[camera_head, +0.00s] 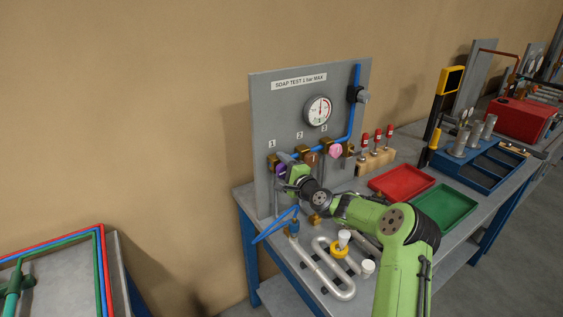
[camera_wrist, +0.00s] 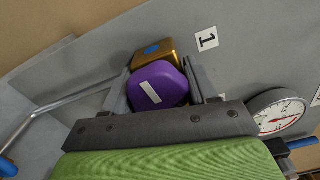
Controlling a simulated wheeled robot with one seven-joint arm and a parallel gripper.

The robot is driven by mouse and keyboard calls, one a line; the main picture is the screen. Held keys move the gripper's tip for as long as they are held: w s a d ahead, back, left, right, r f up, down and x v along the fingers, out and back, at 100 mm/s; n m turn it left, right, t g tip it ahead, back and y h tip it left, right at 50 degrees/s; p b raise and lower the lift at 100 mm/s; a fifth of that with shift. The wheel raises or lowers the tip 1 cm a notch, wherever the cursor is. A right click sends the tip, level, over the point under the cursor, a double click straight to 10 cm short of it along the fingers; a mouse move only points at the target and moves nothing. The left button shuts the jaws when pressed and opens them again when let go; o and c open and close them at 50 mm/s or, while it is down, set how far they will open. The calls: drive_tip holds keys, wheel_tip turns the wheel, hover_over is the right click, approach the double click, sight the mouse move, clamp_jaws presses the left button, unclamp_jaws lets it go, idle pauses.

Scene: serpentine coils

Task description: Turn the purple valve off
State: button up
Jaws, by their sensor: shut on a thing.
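The purple valve (camera_head: 281,170) is at the left of the grey test panel, below the label 1. In the wrist view its purple handle (camera_wrist: 158,86), with a white stripe, sits between my gripper's two fingers, in front of a brass body (camera_wrist: 153,53). My gripper (camera_head: 290,168) is at the panel and shut on the purple handle. In the head view my gripper hides part of the handle. The white stripe looks tilted in the wrist view, whose picture is itself rotated.
A brown valve (camera_head: 312,159) and a pink valve (camera_head: 336,151) sit close to the right on the same panel (camera_head: 300,105). A gauge (camera_head: 318,110) is above. A bent metal pipe (camera_head: 325,275) lies on the bench below my arm. Red (camera_head: 401,181) and green (camera_head: 445,207) trays are at the right.

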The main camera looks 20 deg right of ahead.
drive_tip(key=m+p, duration=0.3)
drive_tip(key=m, duration=0.1)
drive_tip(key=shift+f+m, duration=0.1)
drive_tip(key=shift+m, duration=0.2)
drive_tip(key=m+p, duration=0.4)
drive_tip(key=m, duration=0.1)
drive_tip(key=shift+a+f, duration=0.1)
drive_tip(key=m+p, duration=0.4)
drive_tip(key=m, duration=0.1)
drive_tip(key=shift+s+a+m, duration=0.1)
drive_tip(key=shift+a+m, duration=0.05)
drive_tip(key=shift+m, duration=0.25)
drive_tip(key=shift+a+f+m+p, duration=0.1)
drive_tip(key=shift+m+p, duration=0.4)
drive_tip(key=shift+m, duration=0.35)
drive_tip(key=shift+a+f+m+p, duration=0.1)
drive_tip(key=shift+m+p, duration=0.35)
drive_tip(key=shift+m, duration=0.7)
drive_tip(key=o, duration=1)
drive_tip(key=shift+d+r, duration=0.1)
drive_tip(key=shift+c, duration=0.2)
drive_tip(key=shift+s, duration=0.1)
drive_tip(key=s+d+b, duration=0.1)
drive_tip(key=s+d, duration=0.2)
drive_tip(key=s, duration=1.2)
drive_tip(key=shift+s, duration=0.15)
